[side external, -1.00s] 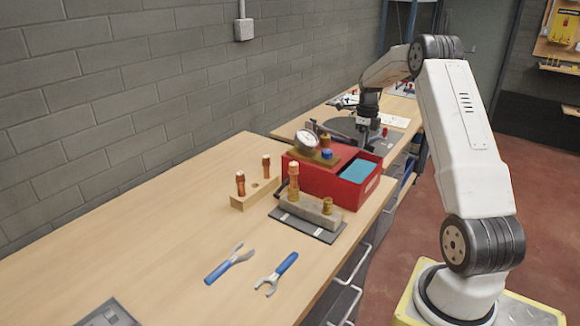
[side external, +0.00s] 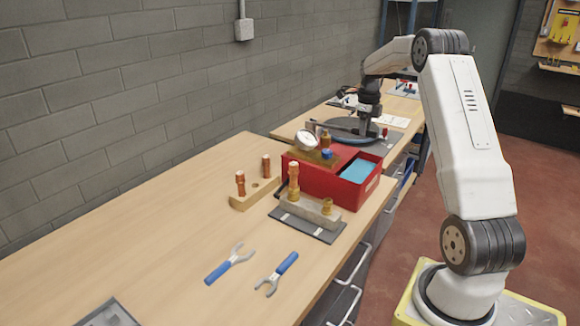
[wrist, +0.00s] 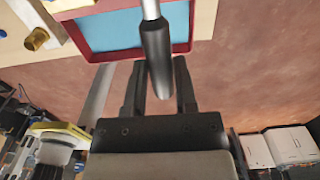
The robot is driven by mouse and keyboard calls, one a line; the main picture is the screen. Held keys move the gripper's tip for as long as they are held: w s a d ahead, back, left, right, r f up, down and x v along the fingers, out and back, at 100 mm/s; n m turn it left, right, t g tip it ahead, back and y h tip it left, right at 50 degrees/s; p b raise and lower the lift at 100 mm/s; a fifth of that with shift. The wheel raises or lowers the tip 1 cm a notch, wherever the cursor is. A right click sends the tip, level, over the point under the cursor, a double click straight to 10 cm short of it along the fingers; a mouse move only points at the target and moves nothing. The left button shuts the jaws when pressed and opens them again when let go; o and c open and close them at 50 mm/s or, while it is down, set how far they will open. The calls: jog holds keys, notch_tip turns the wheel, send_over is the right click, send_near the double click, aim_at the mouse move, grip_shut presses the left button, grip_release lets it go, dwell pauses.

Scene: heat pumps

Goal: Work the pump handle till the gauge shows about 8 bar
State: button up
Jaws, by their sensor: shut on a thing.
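The test pump is a red box (side external: 326,186) with a blue inside (side external: 357,170) on the right part of the bench. Its round white-faced gauge (side external: 306,140) stands on top at the left; the needle is too small to read. In the wrist view, the pump handle has a black grip (wrist: 157,55) on a bright metal rod, reaching over the red-rimmed blue tank (wrist: 112,30). My gripper (wrist: 158,78) is shut on the black grip, a finger on each side. In the side view my gripper (side external: 368,125) is behind the box, its fingers hard to make out.
A grey block with copper and brass fittings (side external: 310,205) sits on a dark mat before the pump. A wooden holder (side external: 254,193) with copper pieces stands left of it. Two blue-handled wrenches (side external: 230,264) lie in front. The bench's left part is mostly clear.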

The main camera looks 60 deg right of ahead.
jog(key=shift+r, duration=4.55)
jog(key=shift+f, duration=0.15)
jog(key=shift+f, duration=3.95)
jog(key=shift+r, duration=4.1)
